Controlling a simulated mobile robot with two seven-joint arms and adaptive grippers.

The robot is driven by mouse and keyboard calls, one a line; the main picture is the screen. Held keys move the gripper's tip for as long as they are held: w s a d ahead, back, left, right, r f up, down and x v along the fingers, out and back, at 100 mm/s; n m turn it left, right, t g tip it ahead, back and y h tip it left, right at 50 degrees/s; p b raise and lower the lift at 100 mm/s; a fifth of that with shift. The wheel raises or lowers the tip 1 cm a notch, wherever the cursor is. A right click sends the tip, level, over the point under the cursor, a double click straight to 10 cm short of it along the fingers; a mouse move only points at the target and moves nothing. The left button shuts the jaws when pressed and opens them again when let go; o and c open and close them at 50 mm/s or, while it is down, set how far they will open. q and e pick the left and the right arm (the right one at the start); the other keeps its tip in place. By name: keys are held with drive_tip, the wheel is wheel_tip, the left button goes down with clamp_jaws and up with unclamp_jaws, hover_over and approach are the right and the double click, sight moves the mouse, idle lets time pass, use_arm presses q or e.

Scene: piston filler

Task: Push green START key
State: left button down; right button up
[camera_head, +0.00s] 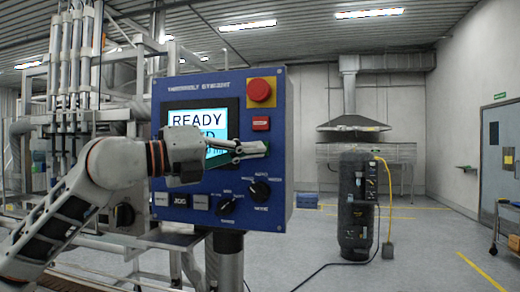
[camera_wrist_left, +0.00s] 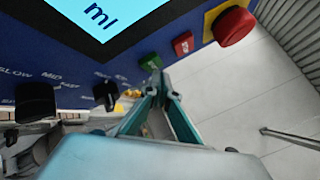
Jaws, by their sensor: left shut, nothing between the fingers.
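The green START key (camera_wrist_left: 149,62) is on the blue control panel (camera_head: 190,90), below the red key (camera_head: 261,123). In the head view the fingers of my left gripper (camera_head: 262,149) cover most of it. My left gripper is shut and empty, with its fingers pointing at the panel. In the left wrist view its fingertips (camera_wrist_left: 155,82) are right at the lower edge of the green key; I cannot tell whether they touch it. My right gripper is in neither view.
A red mushroom button (camera_head: 260,91) sits above the red key. Black knobs (camera_head: 259,190) are below, and a screen (camera_head: 197,128) reading READY is to the left, partly covered by my arm. A black cylindrical unit (camera_head: 355,205) stands on the floor to the right.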

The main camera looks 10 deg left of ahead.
use_arm(q)
drive_tip(key=shift+w, duration=0.25)
